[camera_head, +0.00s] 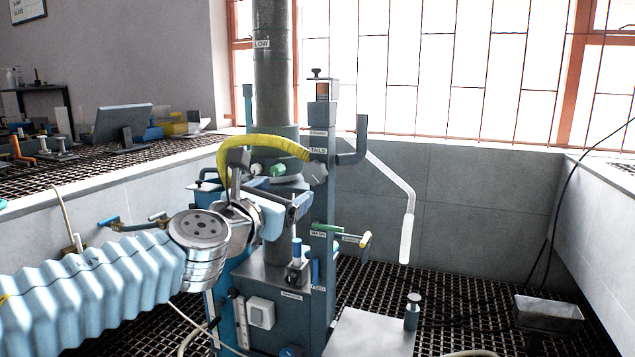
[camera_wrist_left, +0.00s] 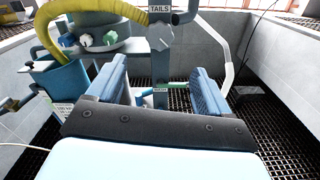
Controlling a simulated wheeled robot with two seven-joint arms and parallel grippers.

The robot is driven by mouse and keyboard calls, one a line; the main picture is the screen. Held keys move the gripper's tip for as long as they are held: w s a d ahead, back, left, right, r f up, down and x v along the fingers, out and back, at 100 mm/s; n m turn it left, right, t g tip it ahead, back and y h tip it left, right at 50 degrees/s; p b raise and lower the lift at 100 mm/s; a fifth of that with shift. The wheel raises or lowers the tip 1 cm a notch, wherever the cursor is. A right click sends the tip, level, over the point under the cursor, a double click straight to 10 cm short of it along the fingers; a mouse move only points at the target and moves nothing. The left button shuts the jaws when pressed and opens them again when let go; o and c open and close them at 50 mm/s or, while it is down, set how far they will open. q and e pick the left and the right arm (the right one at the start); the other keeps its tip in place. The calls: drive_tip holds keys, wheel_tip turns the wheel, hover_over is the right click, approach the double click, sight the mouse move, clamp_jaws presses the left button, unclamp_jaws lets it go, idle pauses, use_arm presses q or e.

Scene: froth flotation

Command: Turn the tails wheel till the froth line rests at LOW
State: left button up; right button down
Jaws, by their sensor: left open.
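A tall dark column (camera_head: 274,75) carries a LOW label (camera_head: 261,44) near its top; I cannot make out a froth line on it. A TAILS label (camera_head: 318,150) sits on the blue-grey post, and it shows at the top of the left wrist view (camera_wrist_left: 160,9). My left gripper (camera_head: 287,203) is open and empty in front of the column, lower left of the label. In the left wrist view its fingers (camera_wrist_left: 160,88) stand apart with the post between them.
A yellow hose (camera_head: 262,142) arches above my gripper. A bent pipe with a white grip (camera_head: 406,238) hangs to the right. Grating floor lies beyond.

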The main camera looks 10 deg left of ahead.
sight(313, 174)
use_arm(q)
drive_tip(key=w+d, duration=0.1)
drive_tip(key=w, duration=0.3)
drive_tip(key=w+p, duration=0.1)
drive_tip(key=w, duration=0.4)
drive_tip(key=w+d, duration=0.1)
drive_tip(key=w, duration=0.3)
drive_tip(key=shift+w+d+p, duration=0.25)
drive_tip(key=shift+d+p, duration=0.05)
drive_tip(key=shift+p, duration=0.1)
drive_tip(key=c, duration=1)
drive_tip(key=shift+m, duration=1.1)
drive_tip(key=shift+c, duration=0.2)
drive_tip(key=o, duration=1)
drive_tip(key=shift+o, duration=0.2)
drive_tip(key=shift+s, duration=0.1)
